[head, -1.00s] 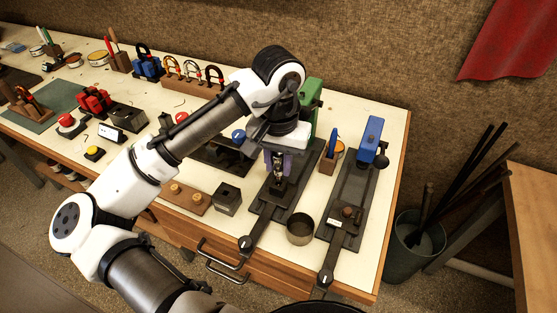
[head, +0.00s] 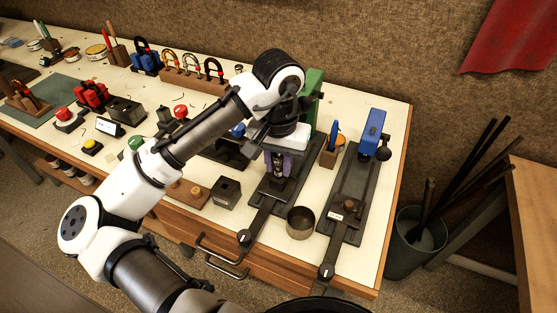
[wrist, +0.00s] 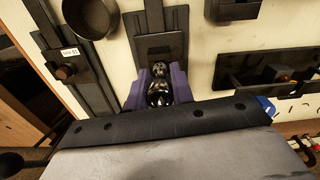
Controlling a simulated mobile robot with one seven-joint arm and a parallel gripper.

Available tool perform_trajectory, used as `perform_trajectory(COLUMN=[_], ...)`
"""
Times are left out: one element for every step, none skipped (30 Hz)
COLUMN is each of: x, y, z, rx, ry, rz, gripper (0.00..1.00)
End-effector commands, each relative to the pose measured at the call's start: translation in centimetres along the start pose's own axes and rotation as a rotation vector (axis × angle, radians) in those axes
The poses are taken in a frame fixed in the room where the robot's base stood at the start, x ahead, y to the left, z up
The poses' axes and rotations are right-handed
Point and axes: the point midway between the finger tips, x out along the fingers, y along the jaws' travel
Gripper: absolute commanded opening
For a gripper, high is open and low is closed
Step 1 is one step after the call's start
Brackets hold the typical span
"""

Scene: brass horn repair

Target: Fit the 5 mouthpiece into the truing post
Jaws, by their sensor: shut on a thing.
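My gripper (head: 278,168) has purple fingers and points down over the dark fixture with the green upright (head: 314,88). In the wrist view the purple fingers (wrist: 158,84) are closed on a dark, glossy mouthpiece (wrist: 158,92). The mouthpiece is between the fingers, above the dark base plate (head: 264,205) of this fixture. Its lower end and any contact with the fixture are hidden by the fingers, so I cannot tell whether it is seated. A similar fixture with a blue upright (head: 374,128) stands to the right, with a small white label (head: 336,216). I cannot tell which is the truing post.
A round metal cup (head: 300,223) stands between the two fixture bases. A dark square block (head: 226,193) is to the left of my gripper. A wooden block with a blue-handled tool (head: 329,157) stands between the uprights. The bench's right edge is near the blue fixture.

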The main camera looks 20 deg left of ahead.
Motion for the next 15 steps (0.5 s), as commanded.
perform_trajectory(x=[0.22, 0.30, 0.40, 0.47, 0.55, 0.65, 0.72, 0.80, 0.89, 0.96, 0.94, 0.87, 0.87, 0.86, 0.86], y=[0.02, 0.02, 0.02, 0.02, 0.02, 0.02, 0.03, 0.02, 0.02, 0.02, 0.01, 0.01, 0.01, 0.01, 0.01], z=[0.01, 0.01, 0.01, 0.01, 0.01, 0.02, 0.02, 0.02, 0.02, 0.02, 0.01, 0.01, 0.01, 0.01, 0.01], rx=[0.001, 0.001, 0.001, 0.001, 0.001, 0.001, 0.001, 0.001, 0.001, 0.001, 0.001, 0.000, 0.000, 0.000, 0.000], ry=[0.000, 0.000, 0.000, -0.001, -0.001, -0.001, -0.001, -0.001, -0.001, -0.001, 0.000, 0.000, 0.000, 0.000, 0.000], rz=[0.001, 0.001, 0.001, 0.001, 0.001, 0.001, 0.001, 0.001, 0.001, 0.000, 0.000, 0.000, 0.000, 0.000, 0.000], gripper=[0.00, 0.00, 0.00, 0.00, 0.00, 0.00, 0.00, 0.00, 0.00, 0.00, 0.25, 0.30, 0.34, 0.38, 0.43])
